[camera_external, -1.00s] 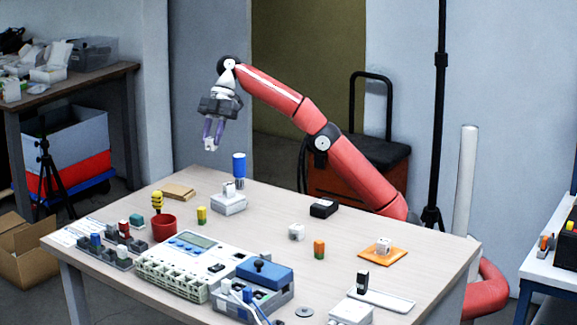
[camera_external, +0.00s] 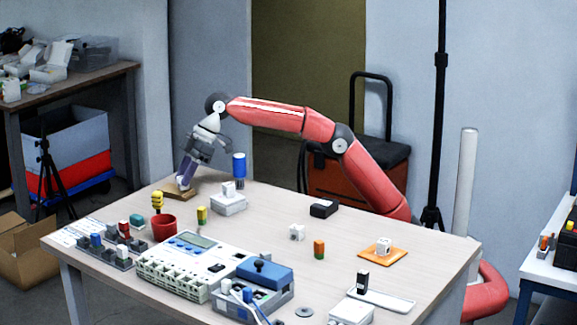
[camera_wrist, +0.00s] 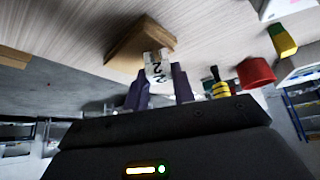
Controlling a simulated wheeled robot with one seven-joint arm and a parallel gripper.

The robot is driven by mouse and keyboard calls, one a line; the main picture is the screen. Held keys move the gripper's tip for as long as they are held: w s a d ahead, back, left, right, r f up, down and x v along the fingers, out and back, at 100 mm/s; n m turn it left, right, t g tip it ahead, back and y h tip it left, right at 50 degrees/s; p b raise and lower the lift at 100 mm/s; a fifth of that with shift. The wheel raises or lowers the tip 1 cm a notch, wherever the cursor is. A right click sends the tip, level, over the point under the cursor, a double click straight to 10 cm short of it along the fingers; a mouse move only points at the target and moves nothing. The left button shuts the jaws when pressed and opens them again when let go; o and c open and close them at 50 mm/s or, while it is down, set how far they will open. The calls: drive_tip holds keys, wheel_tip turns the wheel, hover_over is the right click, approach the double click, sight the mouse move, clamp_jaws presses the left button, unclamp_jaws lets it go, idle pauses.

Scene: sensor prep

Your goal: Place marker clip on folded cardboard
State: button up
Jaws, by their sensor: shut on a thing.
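The folded cardboard (camera_external: 172,193) is a flat tan piece near the far left edge of the table. It also shows in the wrist view (camera_wrist: 130,42), just beyond the fingertips. My gripper (camera_external: 184,180) points down over the cardboard, its purple fingers shut on a small white marker clip (camera_wrist: 155,66) with dark markings. The clip (camera_external: 183,187) shows only as a small white spot at the fingertips in the external view. It is over or against the cardboard; I cannot tell whether it touches. My gripper (camera_wrist: 157,83) partly covers the clip's sides in the wrist view.
A red cup (camera_external: 164,226) with a yellow-and-black tool (camera_external: 157,201) stands close in front. To the right are a white box (camera_external: 229,204) and a blue-topped cylinder (camera_external: 239,166). A large grey device (camera_external: 190,265) fills the table's front. The table's right-middle has some free room.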

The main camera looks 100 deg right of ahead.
drive_tip(key=shift+f, duration=0.4)
drive_tip(key=shift+f, duration=0.2)
drive_tip(key=o, duration=1)
drive_tip(key=shift+c, duration=0.2)
drive_tip(key=shift+s+d+r, duration=0.1)
drive_tip(key=shift+s+r, duration=0.05)
drive_tip(key=shift+r, duration=0.35)
drive_tip(key=p+v, duration=0.1)
drive_tip(key=v, duration=1)
